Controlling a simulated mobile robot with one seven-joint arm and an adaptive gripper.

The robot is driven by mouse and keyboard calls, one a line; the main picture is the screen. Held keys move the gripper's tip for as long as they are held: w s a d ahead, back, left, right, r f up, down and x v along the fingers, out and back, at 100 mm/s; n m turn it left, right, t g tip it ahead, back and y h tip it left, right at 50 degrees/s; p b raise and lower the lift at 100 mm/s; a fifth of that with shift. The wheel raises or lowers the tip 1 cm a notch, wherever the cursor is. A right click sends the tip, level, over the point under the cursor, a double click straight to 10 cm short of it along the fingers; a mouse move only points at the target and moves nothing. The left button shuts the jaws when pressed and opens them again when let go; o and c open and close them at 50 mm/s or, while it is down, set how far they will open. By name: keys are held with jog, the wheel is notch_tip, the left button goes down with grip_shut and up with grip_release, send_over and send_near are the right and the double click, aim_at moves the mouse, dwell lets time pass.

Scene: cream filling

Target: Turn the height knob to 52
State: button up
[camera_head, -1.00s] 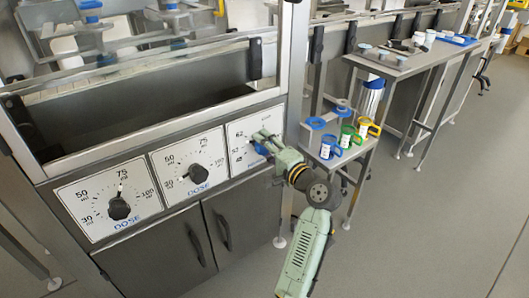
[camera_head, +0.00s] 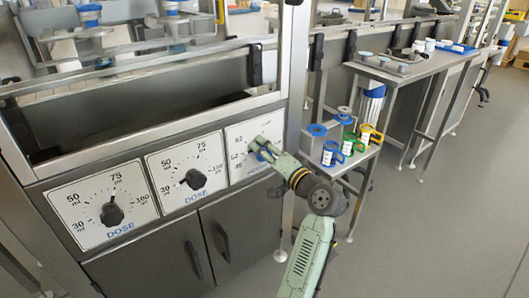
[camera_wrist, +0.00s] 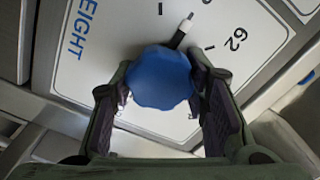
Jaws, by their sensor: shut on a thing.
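The height knob (camera_wrist: 160,78) is blue and sits in the middle of the wrist view, on a white panel lettered HEIGHT. My gripper (camera_wrist: 163,88) is shut on the knob, one finger on each side. In the head view the height panel (camera_head: 239,136) is the rightmost of three dials, with 62 above 52 at its left. My gripper (camera_head: 259,147) covers the knob and much of that panel.
Two dose dials with black knobs, one left (camera_head: 112,214) and one middle (camera_head: 195,179), are beside the height panel. A small table at right holds blue, green and yellow-handled mugs (camera_head: 349,147). Cupboard doors (camera_head: 172,252) are below the dials. Grey floor is open at right.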

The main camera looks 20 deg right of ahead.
aim_at(257, 114)
jog(key=o, duration=1.2)
jog(key=shift+c, duration=0.2)
jog(key=shift+r, duration=0.1)
notch_tip(257, 114, up, 9)
jog(key=shift+s+f, duration=0.1)
jog(key=shift+f, duration=0.05)
jog(key=shift+r, duration=0.55)
